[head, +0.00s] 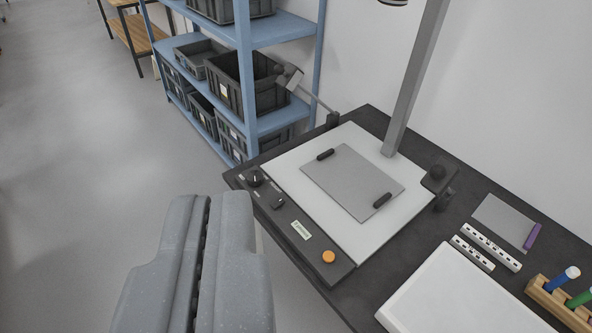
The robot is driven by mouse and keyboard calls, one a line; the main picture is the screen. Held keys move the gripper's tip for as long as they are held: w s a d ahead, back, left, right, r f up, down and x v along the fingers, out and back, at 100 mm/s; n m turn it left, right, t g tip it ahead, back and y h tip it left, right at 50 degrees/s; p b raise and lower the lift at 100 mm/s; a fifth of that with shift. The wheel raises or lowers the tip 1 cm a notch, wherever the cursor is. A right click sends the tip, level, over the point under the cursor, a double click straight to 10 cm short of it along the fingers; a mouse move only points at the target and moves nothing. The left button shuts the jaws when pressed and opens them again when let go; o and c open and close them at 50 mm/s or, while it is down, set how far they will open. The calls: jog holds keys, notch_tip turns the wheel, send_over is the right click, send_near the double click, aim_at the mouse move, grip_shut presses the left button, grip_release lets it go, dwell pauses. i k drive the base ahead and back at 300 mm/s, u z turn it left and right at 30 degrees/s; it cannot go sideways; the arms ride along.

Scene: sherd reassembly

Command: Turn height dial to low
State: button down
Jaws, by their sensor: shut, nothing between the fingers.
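A dark control panel (318,261) runs along the front edge of a white copy-stand base. A round black dial (254,178) sits at its far left end, with a small pale mark on it. A smaller black switch or knob (278,202) is beside it. The labels are too small to read, so I cannot tell which is the height dial or its setting. My gripper (206,200) is shut and empty in the lower left. It appears in front of the table edge, apart from the panel and the dial.
A grey plate (352,181) with two black clips lies on the white base (290,170). An orange button (328,257) is at the panel's right end. A post (415,80) rises behind. Scale bars, a white tray (470,295) and a pen rack (560,303) stand right. Blue shelving (245,70) is behind left.

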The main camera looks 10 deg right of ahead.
aim_at(254, 178)
jog(key=k, duration=0.6)
jog(key=u, duration=0.3)
jog(key=i, duration=1.55)
jog(key=u, duration=0.05)
